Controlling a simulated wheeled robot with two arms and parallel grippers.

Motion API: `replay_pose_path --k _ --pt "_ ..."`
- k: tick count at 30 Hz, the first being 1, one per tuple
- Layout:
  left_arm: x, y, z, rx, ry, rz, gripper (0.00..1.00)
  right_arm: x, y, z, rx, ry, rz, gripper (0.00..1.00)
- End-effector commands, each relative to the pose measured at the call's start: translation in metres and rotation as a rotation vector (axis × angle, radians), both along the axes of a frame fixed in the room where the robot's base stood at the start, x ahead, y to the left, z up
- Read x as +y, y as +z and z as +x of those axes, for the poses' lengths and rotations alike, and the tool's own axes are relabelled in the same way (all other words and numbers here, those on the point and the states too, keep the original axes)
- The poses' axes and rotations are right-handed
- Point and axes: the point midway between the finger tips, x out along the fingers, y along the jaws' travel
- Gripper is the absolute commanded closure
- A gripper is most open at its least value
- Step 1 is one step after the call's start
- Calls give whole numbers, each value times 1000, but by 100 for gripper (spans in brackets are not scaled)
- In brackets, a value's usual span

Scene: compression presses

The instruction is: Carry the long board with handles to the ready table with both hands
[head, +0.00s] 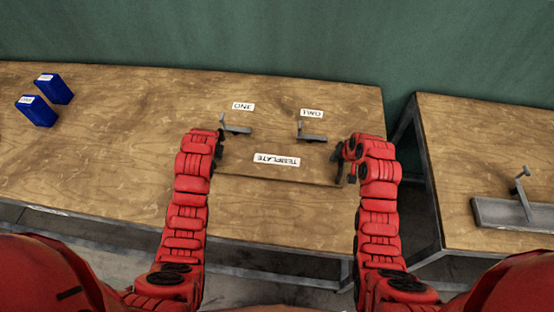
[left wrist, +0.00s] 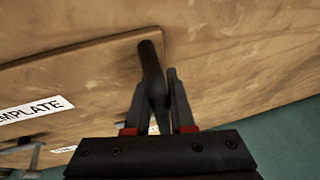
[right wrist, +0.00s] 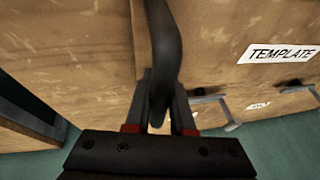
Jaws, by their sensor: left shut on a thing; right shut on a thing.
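The long board (head: 310,175) is wooden, much like the table top under it, with a white TEMPLATE label. It lies between my two grippers in the head view. My left gripper (head: 218,148) is at its left end. In the left wrist view the left fingers (left wrist: 160,105) are shut on a dark curved handle (left wrist: 151,65). My right gripper (head: 346,165) is at its right end. In the right wrist view the right fingers (right wrist: 160,100) are shut on another dark handle (right wrist: 164,35). Whether the board is lifted off the table I cannot tell.
Two grey metal brackets (head: 235,127) (head: 312,135) stand by labels ONE and TWO. Two blue blocks (head: 37,111) (head: 54,89) are at far left. A second table (head: 455,140), with a grey metal fixture (head: 508,212), stands right across a gap. A green wall is behind.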

Motion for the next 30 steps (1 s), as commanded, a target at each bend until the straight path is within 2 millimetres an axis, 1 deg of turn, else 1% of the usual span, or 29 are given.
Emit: replay_pose_path --k 23,26,30 --pt "1 0 0 -1 0 1 100 0 0 0 0 0 -1 100" --pt "1 1 0 -1 1 2 100 0 1 0 0 0 -1 100" --pt "1 8 0 -1 1 2 100 0 7 0 -1 -1 -1 100"
